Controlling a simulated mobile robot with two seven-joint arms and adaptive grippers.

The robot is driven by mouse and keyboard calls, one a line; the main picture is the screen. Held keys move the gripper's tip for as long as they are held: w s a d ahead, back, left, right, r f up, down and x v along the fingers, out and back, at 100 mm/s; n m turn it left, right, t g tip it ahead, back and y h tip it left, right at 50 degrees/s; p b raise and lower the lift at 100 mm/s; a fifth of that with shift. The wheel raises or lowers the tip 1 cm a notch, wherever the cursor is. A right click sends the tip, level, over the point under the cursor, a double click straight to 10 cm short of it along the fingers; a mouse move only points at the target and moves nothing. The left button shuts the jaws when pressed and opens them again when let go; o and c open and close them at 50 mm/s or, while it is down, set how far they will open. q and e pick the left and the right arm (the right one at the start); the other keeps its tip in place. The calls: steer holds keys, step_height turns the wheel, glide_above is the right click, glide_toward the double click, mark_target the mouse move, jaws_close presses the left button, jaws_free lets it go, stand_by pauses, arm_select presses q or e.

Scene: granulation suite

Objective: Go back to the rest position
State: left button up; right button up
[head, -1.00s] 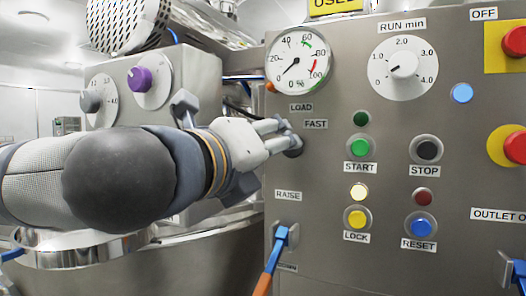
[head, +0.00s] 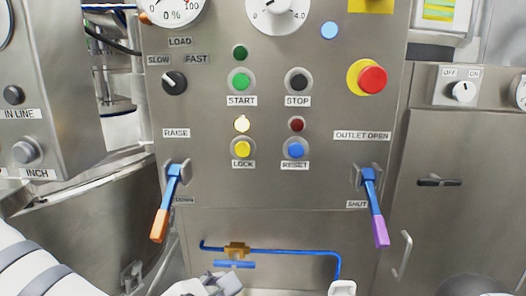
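My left gripper (head: 212,286) is at the bottom edge of the head view, below the control panel (head: 270,190) and apart from it. Its arm comes in from the lower left. Only part of the gripper shows, so its opening is unclear. A pale piece (head: 342,288) at the bottom edge, right of centre, looks like part of my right gripper; the rest is cut off. The SLOW/FAST knob (head: 174,83) is free of any gripper, and its white mark points up and left, towards SLOW.
An orange-handled lever (head: 161,222) and a purple-handled lever (head: 379,226) hang downward and stick out from the panel. A blue pipe (head: 295,251) with a brass valve (head: 236,249) runs below. A grey cabinet (head: 440,180) with a handle stands right, a grey box (head: 45,100) left.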

arm_select(q)
steer(key=s+a+f+m+g+p, duration=0.1)
steer(key=s+a+f+m+g, duration=0.15)
steer(key=s+f+m, duration=0.55)
steer(key=s+a+f+m+g+p, duration=0.1)
steer(key=s+f+m+g, duration=0.35)
steer(key=s+f, duration=0.55)
steer(key=s+a+f+m+g+y, duration=0.1)
steer(key=s+a+m+g+y, duration=0.1)
steer(key=s+a+m, duration=0.3)
steer(key=s+a+f+m+g+y+p, duration=0.1)
steer(key=s+a+m, duration=0.5)
steer(key=s, duration=0.8)
steer(key=shift+s+a+f+g+y, duration=0.15)
steer(key=shift+a+f+g+y, duration=0.35)
steer(key=shift+a+g, duration=0.5)
arm_select(e)
steer(key=shift+t, duration=0.9)
steer(key=w+r, duration=0.4)
steer(key=shift+r, duration=0.15)
arm_select(q)
steer(key=shift+d+m, duration=0.2)
steer(key=shift+m, duration=0.05)
